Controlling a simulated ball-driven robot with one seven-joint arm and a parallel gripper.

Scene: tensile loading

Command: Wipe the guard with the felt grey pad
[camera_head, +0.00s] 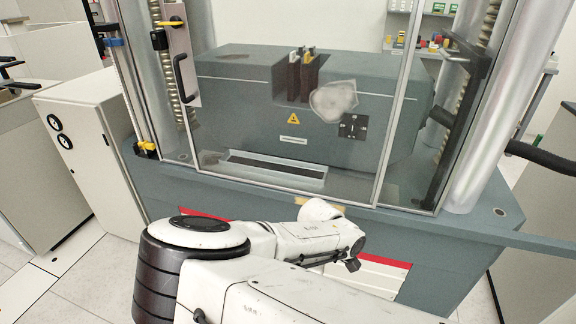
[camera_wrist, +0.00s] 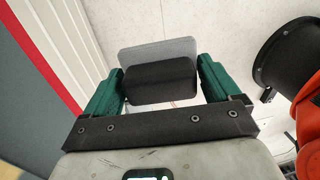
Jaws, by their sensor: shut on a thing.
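The guard (camera_head: 385,150) is the clear framed panel on the front of the grey-green testing machine in the head view. A pale, cloudy smudge (camera_head: 333,101) shows on it, right of the middle. In the wrist view, my gripper (camera_wrist: 160,86) has its green fingers closed on the black handle of the felt grey pad (camera_wrist: 160,48). The pad's flat grey part lies beyond the handle, clear of the guard. In the head view my arm is low in front of the machine's base, and my gripper and the pad are hidden.
The machine's base ledge (camera_head: 450,222) juts out below the guard. A black handle (camera_head: 183,78) stands at the guard's left side. A white cabinet (camera_head: 85,140) is at the left. A red-striped panel (camera_wrist: 45,60) is close at the left in the wrist view.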

